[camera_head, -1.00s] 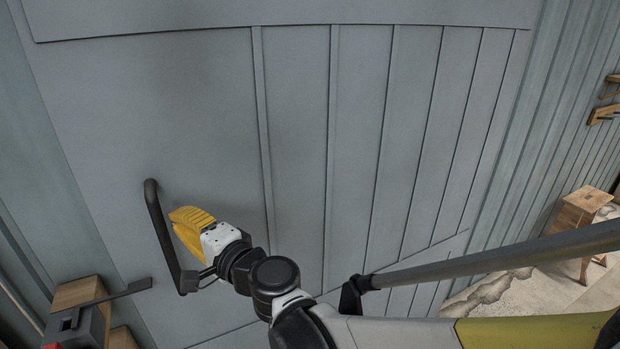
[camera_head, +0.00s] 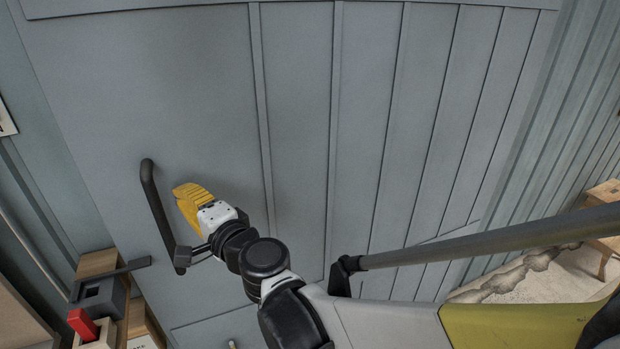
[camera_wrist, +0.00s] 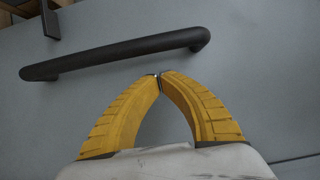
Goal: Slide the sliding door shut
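The sliding door (camera_head: 300,120) is a large grey panelled door that fills most of the head view. Its black bar handle (camera_head: 158,215) stands upright and slightly tilted near the door's left side. The handle also shows in the wrist view (camera_wrist: 115,54), lying across the upper part. My gripper (camera_head: 182,191) has yellow fingers and is just right of the handle. In the wrist view its fingertips (camera_wrist: 159,78) meet with nothing between them. They point at the handle with a small gap in the picture; whether they touch it is unclear.
At the lower left are a dark grey box (camera_head: 100,300) and a red-topped item (camera_head: 82,324) by wooden pieces. A dark flat bar (camera_head: 122,268) reaches toward the door below the handle. A wooden stool (camera_head: 603,200) stands far right on pale floor.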

